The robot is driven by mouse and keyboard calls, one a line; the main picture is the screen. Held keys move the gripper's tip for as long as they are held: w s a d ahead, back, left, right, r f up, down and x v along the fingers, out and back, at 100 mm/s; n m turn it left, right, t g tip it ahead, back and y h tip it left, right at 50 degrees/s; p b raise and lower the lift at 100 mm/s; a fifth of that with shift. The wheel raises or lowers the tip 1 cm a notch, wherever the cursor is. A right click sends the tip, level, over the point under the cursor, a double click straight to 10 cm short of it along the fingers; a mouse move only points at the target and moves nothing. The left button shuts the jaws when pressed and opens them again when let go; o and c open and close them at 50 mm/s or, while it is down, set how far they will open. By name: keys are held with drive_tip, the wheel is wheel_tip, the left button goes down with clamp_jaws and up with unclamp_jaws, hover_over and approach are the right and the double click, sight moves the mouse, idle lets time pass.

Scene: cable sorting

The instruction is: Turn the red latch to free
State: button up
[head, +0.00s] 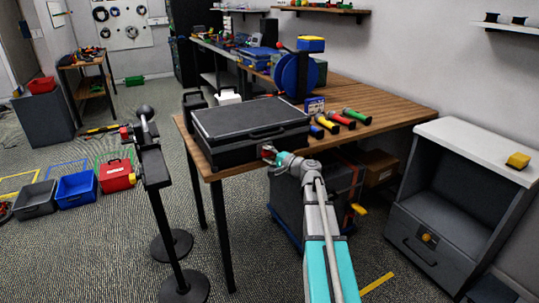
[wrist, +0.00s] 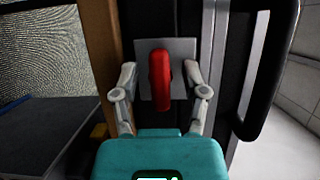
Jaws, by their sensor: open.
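The red latch (wrist: 159,80) is an upright red lever on a grey metal plate (wrist: 185,49), in the middle of the wrist view. The plate sits on the side of a black case (head: 250,125) on the wooden table in the head view. There the latch is a small red spot (head: 267,149), partly hidden by my gripper. My gripper (wrist: 160,82) is open, with one finger on each side of the latch. A gap shows between each finger and the lever.
A black handle (wrist: 265,75) stands to the right of the latch in the wrist view. Several coloured-handled tools (head: 340,118) lie on the wooden table (head: 395,115) right of the case. A grey cabinet (head: 460,190) stands at the right. A black post stand (head: 165,205) is left of the table.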

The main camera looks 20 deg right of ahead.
clamp_jaws()
drive_tip(key=shift+d, duration=0.15)
